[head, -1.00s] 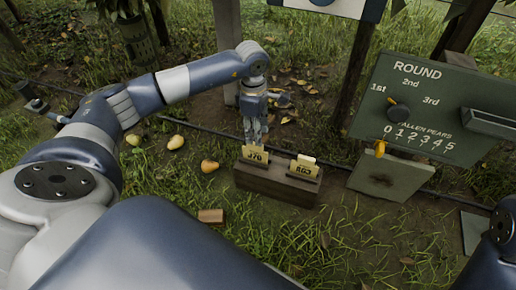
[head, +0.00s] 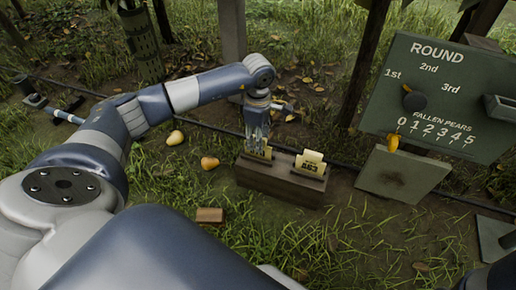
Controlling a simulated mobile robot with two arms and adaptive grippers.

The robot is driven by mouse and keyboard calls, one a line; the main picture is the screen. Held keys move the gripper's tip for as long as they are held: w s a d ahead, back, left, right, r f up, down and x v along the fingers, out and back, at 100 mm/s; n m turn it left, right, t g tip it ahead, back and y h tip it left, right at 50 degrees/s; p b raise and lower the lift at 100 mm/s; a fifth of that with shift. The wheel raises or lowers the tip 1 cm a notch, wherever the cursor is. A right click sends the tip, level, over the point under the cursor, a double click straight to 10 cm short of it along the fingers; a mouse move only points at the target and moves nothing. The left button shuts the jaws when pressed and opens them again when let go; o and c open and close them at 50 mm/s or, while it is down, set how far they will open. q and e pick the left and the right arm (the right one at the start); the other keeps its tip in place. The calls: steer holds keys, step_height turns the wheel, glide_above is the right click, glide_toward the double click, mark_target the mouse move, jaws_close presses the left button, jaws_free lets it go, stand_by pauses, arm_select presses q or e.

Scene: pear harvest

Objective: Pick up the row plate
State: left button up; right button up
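A wooden block (head: 275,182) on the grass holds two upright yellow row plates. The right plate (head: 309,163) stands clear in its slot, its lettering partly readable as ending in 63. The left plate (head: 266,154) is still in the block and mostly covered by my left gripper (head: 257,148). My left gripper points down, with its fingertips at the upper part of this plate. I cannot tell whether the fingers are closed on it. My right gripper is out of view.
A green board (head: 440,95) marked ROUND and FALLEN PEARS stands at the right, with a pale panel (head: 403,174) below. Fallen pears (head: 210,163) and a small brown block (head: 210,215) lie on the grass. A dark hose crosses behind the wooden block.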

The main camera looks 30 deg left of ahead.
arm_select(q)
step_height(320, 180, down, 2)
steer(key=shift+f+b, duration=0.25)
steer(key=shift+b, duration=0.35)
jaws_close()
steer(key=shift+r, duration=0.2)
